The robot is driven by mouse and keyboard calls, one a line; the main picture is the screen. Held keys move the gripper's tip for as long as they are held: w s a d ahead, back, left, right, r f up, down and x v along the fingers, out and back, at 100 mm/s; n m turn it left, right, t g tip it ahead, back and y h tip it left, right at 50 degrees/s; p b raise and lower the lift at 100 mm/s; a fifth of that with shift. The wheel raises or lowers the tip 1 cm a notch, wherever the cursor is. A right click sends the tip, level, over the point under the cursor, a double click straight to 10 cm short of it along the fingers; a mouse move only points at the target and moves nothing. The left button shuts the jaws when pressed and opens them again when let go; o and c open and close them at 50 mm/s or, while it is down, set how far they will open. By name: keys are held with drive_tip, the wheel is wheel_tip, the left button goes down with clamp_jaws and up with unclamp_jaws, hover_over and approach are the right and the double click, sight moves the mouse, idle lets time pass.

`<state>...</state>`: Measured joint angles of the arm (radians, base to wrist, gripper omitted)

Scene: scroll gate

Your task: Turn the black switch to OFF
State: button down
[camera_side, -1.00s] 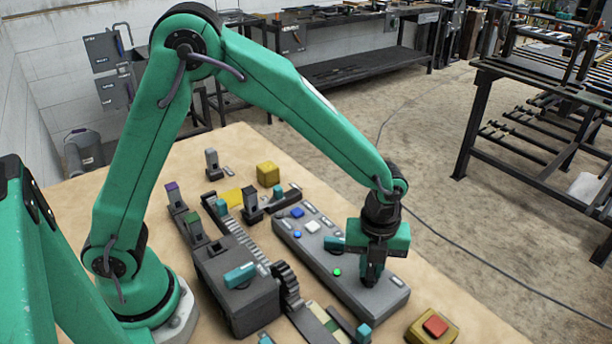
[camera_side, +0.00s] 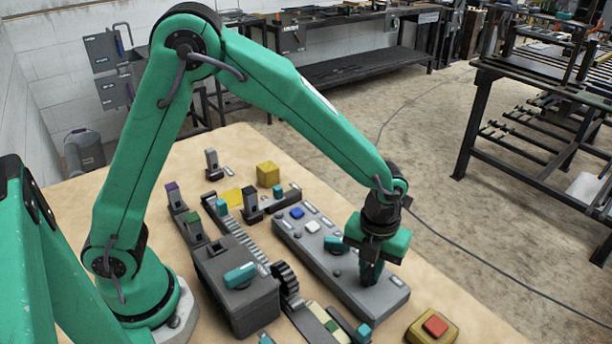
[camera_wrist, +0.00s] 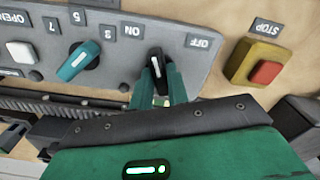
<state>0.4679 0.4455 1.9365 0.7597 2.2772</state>
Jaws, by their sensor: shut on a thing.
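The black switch (camera_wrist: 154,62) stands on the grey control panel (camera_wrist: 215,75) in the wrist view, between the ON label (camera_wrist: 131,30) and the OFF label (camera_wrist: 203,40). Its handle points roughly midway between the two labels, as far as I can see. My gripper (camera_wrist: 159,84) is shut on the switch, with a teal fingertip at each side of its near end. In the side view my gripper (camera_side: 371,275) points down onto the right part of the panel (camera_side: 352,292) and hides the switch.
A teal rotary switch (camera_wrist: 78,60) sits on the panel beside the black one. A yellow STOP box with a red button (camera_wrist: 266,71) stands off the panel's end. A gear (camera_side: 287,280) and a grey box with a teal handle (camera_side: 238,300) stand left of the panel.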

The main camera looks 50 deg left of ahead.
sight(371, 269)
drive_tip(key=m, duration=0.3)
drive_tip(key=shift+m, duration=2.3)
drive_tip(key=c, duration=1.4)
unclamp_jaws()
drive_tip(key=shift+o, duration=0.2)
drive_tip(key=shift+r, duration=3.95)
